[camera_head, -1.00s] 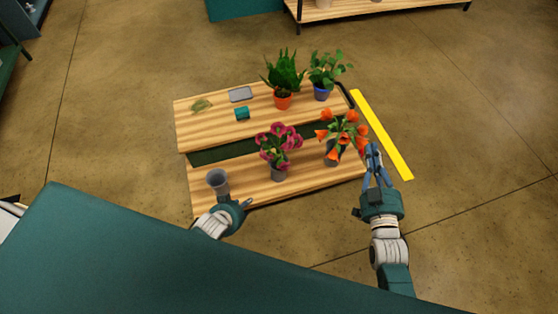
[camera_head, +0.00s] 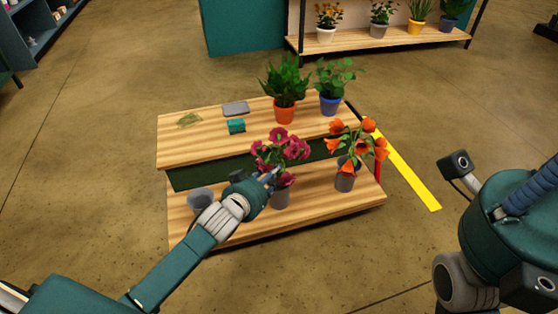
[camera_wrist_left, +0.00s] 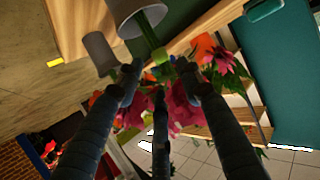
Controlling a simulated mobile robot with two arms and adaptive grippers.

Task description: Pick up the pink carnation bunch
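The pink carnation bunch (camera_head: 285,146) stands in a grey pot (camera_head: 280,199) on the lower front shelf of the wooden stand. My left gripper (camera_head: 268,180) is at the bunch's lower left, just above the pot. In the left wrist view, the fingers (camera_wrist_left: 158,80) are spread apart around the green stem (camera_wrist_left: 150,36), below the pot (camera_wrist_left: 140,14) in the picture. Pink blooms (camera_wrist_left: 182,110) show between and behind the fingers. Contact with the stem is unclear.
Orange flowers (camera_head: 357,145) stand in a grey pot to the right. An empty grey cup (camera_head: 199,198) is beside my left arm. Two green plants (camera_head: 284,80), a teal block (camera_head: 236,126) and a grey slab (camera_head: 235,108) are on the upper shelf. A yellow strip (camera_head: 408,175) marks the floor.

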